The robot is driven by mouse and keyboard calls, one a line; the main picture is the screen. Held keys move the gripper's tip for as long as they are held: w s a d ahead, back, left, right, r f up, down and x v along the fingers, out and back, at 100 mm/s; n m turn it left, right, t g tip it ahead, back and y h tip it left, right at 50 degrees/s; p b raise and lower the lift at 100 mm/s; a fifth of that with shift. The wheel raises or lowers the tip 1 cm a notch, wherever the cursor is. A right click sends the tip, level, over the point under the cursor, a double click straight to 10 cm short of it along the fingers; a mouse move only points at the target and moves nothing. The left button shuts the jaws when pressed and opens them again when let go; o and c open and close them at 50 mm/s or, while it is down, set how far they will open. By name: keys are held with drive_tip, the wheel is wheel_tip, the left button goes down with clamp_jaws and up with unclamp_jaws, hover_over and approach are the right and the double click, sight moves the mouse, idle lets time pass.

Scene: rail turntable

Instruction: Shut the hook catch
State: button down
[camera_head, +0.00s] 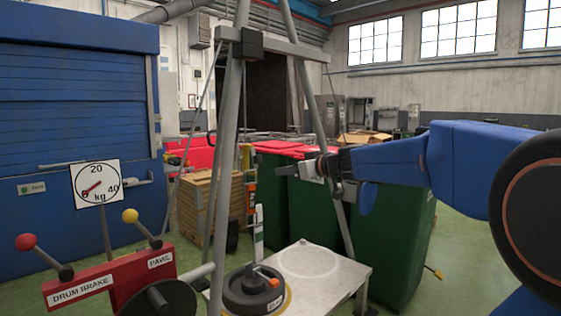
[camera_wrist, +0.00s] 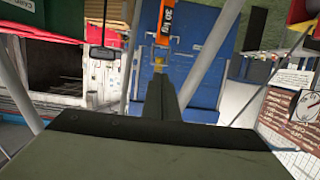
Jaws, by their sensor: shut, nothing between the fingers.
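My gripper (camera_head: 308,167) is at the end of the blue arm, right of the tripod's middle, pointing left. In the wrist view its two dark fingers (camera_wrist: 162,82) are together with nothing between them. Ahead of the fingertips hangs an orange block (camera_wrist: 165,22) with dark lettering. A small yellowish fitting (camera_wrist: 160,62), perhaps the hook, shows below it, close to the fingertips in the picture. I cannot make out the catch or whether it is open. In the head view an orange and yellow hanging piece (camera_head: 251,190) shows left of my gripper, apart from it.
A tripod (camera_head: 228,150) stands over a pale platform (camera_head: 335,270) carrying a black round weight (camera_head: 240,292). A red lever box (camera_head: 105,283) and a kg dial (camera_head: 96,184) are at left. Green bins (camera_head: 315,215) stand behind. The right tripod leg passes near my gripper in the picture.

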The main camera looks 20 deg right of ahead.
drive_tip(key=shift+s+d+f, duration=0.15)
drive_tip(key=shift+s+f, duration=0.15)
drive_tip(key=shift+f, duration=0.3)
drive_tip(key=shift+s+d+f, duration=0.2)
drive_tip(key=shift+s+f, duration=0.1)
drive_tip(key=shift+f, duration=0.35)
drive_tip(key=shift+s+d+f, duration=0.15)
drive_tip(key=shift+s+f, duration=0.15)
drive_tip(key=shift+f, duration=0.3)
drive_tip(key=s+a+f+m+g+h, duration=0.15)
drive_tip(key=s+f, duration=0.25)
drive_tip(key=s, duration=0.4)
drive_tip(key=s+a+f+g, duration=0.2)
drive_tip(key=s+a+f, duration=0.15)
drive_tip(key=s, duration=0.45)
drive_tip(key=s+a+f+g, duration=0.1)
drive_tip(key=s+f+g, duration=0.1)
drive_tip(key=s+f, duration=0.4)
drive_tip(key=s+d+f+m+g+h, duration=0.1)
drive_tip(key=s+d+f+m+h, duration=0.1)
drive_tip(key=s+f, duration=0.4)
drive_tip(key=s+d+f+m+g+h, duration=0.2)
drive_tip(key=s+d+f+h, duration=0.2)
drive_tip(key=s, duration=1)
drive_tip(key=d+f, duration=0.2)
drive_tip(key=shift+d, duration=0.4)
drive_tip(key=shift+r+m, duration=0.1)
drive_tip(key=shift+m, duration=0.15)
